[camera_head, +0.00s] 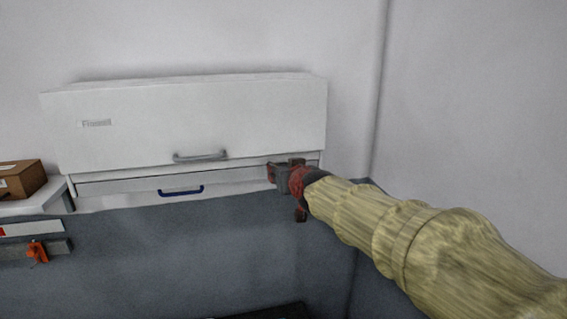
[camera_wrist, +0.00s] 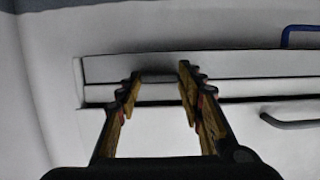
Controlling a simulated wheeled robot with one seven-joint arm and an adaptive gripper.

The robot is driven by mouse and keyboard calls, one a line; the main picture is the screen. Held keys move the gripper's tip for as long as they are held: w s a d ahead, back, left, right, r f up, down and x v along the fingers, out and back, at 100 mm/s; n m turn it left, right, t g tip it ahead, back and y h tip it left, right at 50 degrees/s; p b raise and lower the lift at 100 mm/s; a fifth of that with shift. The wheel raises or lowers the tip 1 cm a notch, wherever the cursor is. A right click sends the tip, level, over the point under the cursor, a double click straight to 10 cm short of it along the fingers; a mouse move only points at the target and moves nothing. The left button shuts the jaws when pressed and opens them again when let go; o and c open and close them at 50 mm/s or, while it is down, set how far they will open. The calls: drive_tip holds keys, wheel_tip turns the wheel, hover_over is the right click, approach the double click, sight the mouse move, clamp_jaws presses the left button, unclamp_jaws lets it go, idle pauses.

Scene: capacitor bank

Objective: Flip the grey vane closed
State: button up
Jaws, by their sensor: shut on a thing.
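A white cabinet (camera_head: 200,118) on the wall has a large front panel with a grey bar handle (camera_head: 201,156). Below it is a narrow lower strip (camera_head: 125,185) with a blue handle (camera_head: 181,190). My gripper (camera_head: 272,172) is at the right end of this strip, under the large panel's lower edge. In the wrist view, the fingers of my gripper (camera_wrist: 159,72) stand apart with a small grey piece (camera_wrist: 157,76) between the tips. I cannot tell whether this piece is the grey vane; the fingers hide part of it. No other grey vane can be made out.
The blue handle (camera_wrist: 300,37) and the grey handle (camera_wrist: 287,121) lie to the right in the wrist view. A brown box (camera_head: 20,180) sits on a white shelf at the left. A wall corner is close on the right. The space below the cabinet is open.

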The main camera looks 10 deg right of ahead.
idle(0.5)
drive_tip(key=o, duration=1.2)
drive_tip(key=shift+w, duration=0.1)
drive_tip(key=shift+c, duration=0.2)
drive_tip(key=shift+f, duration=0.15)
drive_tip(key=b, duration=0.3)
drive_tip(key=shift+f, duration=0.25)
drive_tip(key=t+b, duration=0.1)
drive_tip(key=b, duration=0.6)
drive_tip(key=s+f+t+b, duration=0.1)
drive_tip(key=t+b, duration=0.1)
drive_tip(key=b, duration=0.5)
drive_tip(key=f+t+b, duration=0.1)
drive_tip(key=t+b, duration=0.1)
drive_tip(key=b, duration=0.5)
drive_tip(key=shift+s, duration=0.15)
